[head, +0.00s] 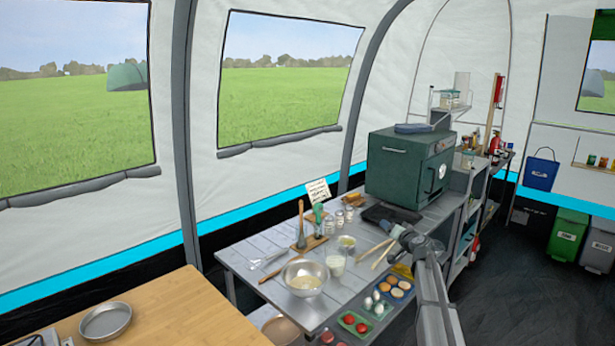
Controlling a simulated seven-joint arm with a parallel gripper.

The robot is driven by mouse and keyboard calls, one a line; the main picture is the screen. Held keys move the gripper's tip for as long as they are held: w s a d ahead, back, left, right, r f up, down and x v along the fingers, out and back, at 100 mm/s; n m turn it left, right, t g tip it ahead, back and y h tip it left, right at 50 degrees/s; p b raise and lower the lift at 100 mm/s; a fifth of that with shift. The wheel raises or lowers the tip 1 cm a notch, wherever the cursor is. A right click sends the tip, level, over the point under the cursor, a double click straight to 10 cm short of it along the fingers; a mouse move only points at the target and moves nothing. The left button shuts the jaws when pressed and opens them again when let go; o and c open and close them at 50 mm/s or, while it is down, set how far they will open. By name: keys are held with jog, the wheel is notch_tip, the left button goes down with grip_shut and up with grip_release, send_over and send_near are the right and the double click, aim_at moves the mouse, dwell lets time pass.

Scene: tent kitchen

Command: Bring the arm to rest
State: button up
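My arm (429,290) rises from the bottom right in the head view and reaches over the right end of the metal table (240,256). Its far end, with my gripper (390,228), is small and seen from behind, close to the dark flat pan (391,216) in the picture. The fingers cannot be made out, so I cannot tell whether they are open or shut, or whether they touch anything.
A metal bowl (305,278), a glass of milk (337,262) and jars (340,218) stand on the table. Trays of eggs (376,305) and tomatoes (354,323) are beside my arm. A green oven (410,168) stands behind. Floor (520,275) at right is clear.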

jog(key=s+d+f+m+h, duration=0.1)
jog(key=s+d+f, duration=0.2)
jog(key=d+f, duration=0.15)
jog(key=s+a+f+n+g+y, duration=0.1)
jog(key=s+a+f+g, duration=0.35)
jog(key=s+f, duration=0.65)
jog(key=s+a+f+n+g+y, duration=0.1)
jog(key=s+a+f+g, duration=0.4)
jog(key=f, duration=1)
jog(key=s+a+f+n+g+y, duration=0.1)
jog(key=s+a+f, duration=0.3)
jog(key=s+f, duration=0.85)
jog(key=s+a+f+n+g, duration=0.15)
jog(key=s+f, duration=0.25)
jog(key=s, duration=0.4)
jog(key=s+a+f+g, duration=0.2)
jog(key=s+f+g, duration=0.1)
jog(key=s, duration=0.5)
jog(key=s+a+f+n+g, duration=0.1)
jog(key=s+a+f+g, duration=0.2)
jog(key=s, duration=0.5)
jog(key=s+d+g+h, duration=0.1)
jog(key=s+g+h, duration=0.3)
jog(key=s, duration=1.5)
jog(key=shift+s+d+r+h, duration=0.2)
jog(key=shift+s+d+h, duration=0.1)
jog(key=shift+h, duration=0.2)
